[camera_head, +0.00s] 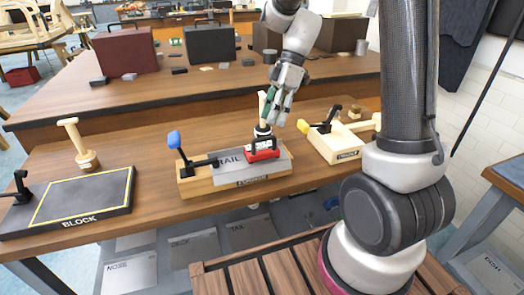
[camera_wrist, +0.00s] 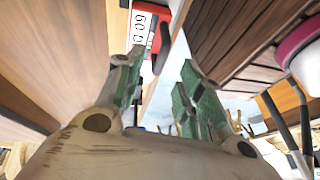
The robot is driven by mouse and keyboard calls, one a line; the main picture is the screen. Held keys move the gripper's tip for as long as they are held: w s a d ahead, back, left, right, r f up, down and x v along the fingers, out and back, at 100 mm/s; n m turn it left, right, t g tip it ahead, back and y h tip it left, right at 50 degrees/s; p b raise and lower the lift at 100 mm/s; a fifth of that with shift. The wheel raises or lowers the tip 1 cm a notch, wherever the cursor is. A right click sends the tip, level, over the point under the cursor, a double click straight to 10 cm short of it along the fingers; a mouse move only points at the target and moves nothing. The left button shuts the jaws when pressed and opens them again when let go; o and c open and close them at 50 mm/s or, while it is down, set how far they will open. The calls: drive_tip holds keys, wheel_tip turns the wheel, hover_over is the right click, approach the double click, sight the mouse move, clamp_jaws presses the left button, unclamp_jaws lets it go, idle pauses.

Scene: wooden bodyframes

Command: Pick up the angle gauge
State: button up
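The angle gauge (camera_head: 262,150) is a small red-framed device. It sits on the grey metal plate marked "TAIL" (camera_head: 230,160), on a wooden block at the middle of the bench. In the wrist view the gauge (camera_wrist: 152,32) shows its red case and white digital display at the top, beyond the fingertips. My gripper (camera_head: 276,110) hangs above and slightly behind the gauge in the head view, apart from it. In the wrist view my gripper's green-padded fingers (camera_wrist: 158,78) stand apart with nothing between them, so it is open. The gauge's far side is hidden.
A blue-handled black clamp (camera_head: 180,148) stands left of the gauge. A wooden fixture with a black clamp (camera_head: 335,145) is to the right. A black "BLOCK" board (camera_head: 80,203) and a wooden-handled tool (camera_head: 80,148) are at left. Cases (camera_head: 125,50) stand on the bench behind.

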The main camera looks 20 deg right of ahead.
sight(266, 139)
drive_tip(key=x, duration=0.7)
drive_tip(key=shift+s+a+f, duration=0.15)
drive_tip(key=shift+f, duration=0.1)
drive_tip(key=shift+c, duration=0.3)
clamp_jaws()
